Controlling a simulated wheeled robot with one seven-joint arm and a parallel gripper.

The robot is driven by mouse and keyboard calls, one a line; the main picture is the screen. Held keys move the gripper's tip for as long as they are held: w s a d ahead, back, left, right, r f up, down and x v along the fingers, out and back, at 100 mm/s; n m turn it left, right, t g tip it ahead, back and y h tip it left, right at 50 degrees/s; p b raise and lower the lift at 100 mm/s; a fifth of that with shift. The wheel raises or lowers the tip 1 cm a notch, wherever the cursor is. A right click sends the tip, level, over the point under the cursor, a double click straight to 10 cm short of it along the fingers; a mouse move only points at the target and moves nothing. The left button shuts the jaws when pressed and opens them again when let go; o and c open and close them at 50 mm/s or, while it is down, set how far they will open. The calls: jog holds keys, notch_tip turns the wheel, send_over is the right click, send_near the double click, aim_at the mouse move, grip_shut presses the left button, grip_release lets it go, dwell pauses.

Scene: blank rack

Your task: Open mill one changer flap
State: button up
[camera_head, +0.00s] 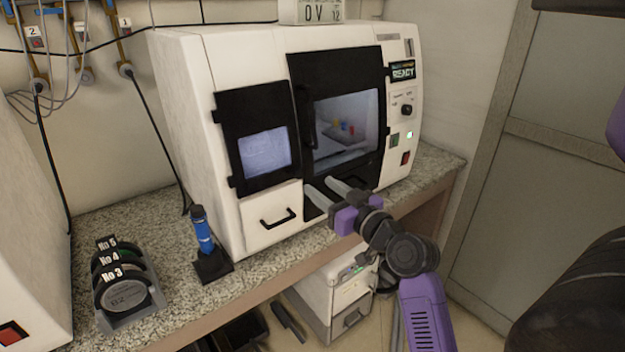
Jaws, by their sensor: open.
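The white mill (215,150) stands on the speckled counter with its front facing right. A small black-framed flap with a window (264,153) is on the left of its front and looks shut; I take this as the changer flap. A larger black door (345,115) with a dark vertical handle is beside it, also closed, with small coloured items behind its glass. My gripper (320,184) is open and empty, its two pale fingers in front of the mill's lower front, below the large door and right of the flap. I cannot tell whether the fingers touch the mill.
A drawer with a black handle (277,218) is below the flap. A blue tool in a black stand (203,235) and a rack of labelled discs (126,290) stand on the counter (180,295) at left. The mill's display (402,71) reads READY. A white unit (335,295) is under the counter.

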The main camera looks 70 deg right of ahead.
aim_at(301, 174)
jog(key=shift+f+p+x, duration=0.2)
jog(key=shift+p+x, duration=0.5)
jog(key=shift+x, duration=3.25)
jog(key=shift+w+a, duration=0.1)
jog(key=shift+a, duration=0.05)
grip_shut()
